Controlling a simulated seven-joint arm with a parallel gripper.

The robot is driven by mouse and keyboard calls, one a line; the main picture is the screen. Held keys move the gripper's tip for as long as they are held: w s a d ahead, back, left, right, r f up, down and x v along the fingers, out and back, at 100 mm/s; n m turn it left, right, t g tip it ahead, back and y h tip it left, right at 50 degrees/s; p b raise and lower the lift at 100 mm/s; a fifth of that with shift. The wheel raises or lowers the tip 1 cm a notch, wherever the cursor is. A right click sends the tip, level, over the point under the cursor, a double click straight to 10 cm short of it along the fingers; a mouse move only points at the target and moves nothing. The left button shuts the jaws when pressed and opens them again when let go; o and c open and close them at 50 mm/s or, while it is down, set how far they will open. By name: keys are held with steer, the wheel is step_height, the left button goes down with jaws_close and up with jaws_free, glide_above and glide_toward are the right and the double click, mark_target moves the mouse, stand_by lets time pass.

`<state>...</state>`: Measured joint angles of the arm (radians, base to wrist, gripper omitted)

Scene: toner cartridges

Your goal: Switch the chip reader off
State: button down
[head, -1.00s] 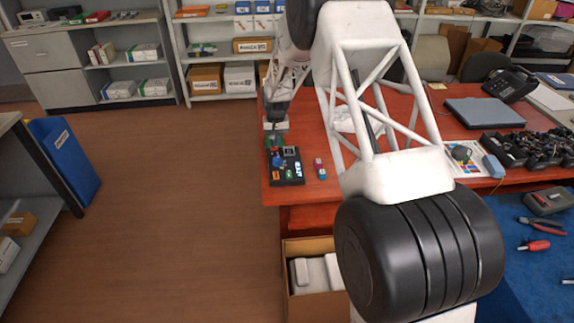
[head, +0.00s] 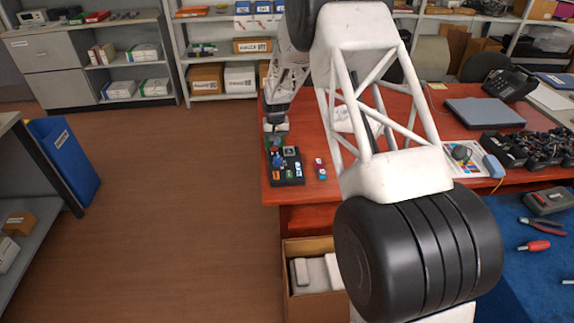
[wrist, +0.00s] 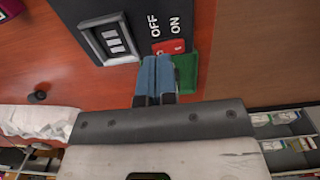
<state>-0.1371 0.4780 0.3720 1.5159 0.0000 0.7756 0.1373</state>
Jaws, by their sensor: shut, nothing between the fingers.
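The chip reader (head: 291,172) is a dark box near the left edge of the red table. The wrist view shows part of its dark top (wrist: 138,18), with OFF and ON lettering and a red switch (wrist: 168,47) below the letters. My gripper (wrist: 157,60) is shut and empty, its blue fingertips right at the switch's lower edge. Whether they touch it is unclear, and the fingers partly hide the switch. Which way the switch is set cannot be made out. In the head view my gripper (head: 278,154) is over the reader's far left corner, small and partly obscured.
A grey-framed socket (wrist: 108,39) on the reader is left of the switch. A green piece (wrist: 188,72) lies right beside the fingertips. A small pink and blue item (head: 320,168) lies right of the reader. The floor (head: 180,200) beyond the table's left edge is clear.

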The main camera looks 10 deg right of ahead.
steer(key=shift+f, duration=0.95)
stand_by(0.8)
steer(key=shift+r, duration=3.5)
steer(key=shift+r, duration=0.1)
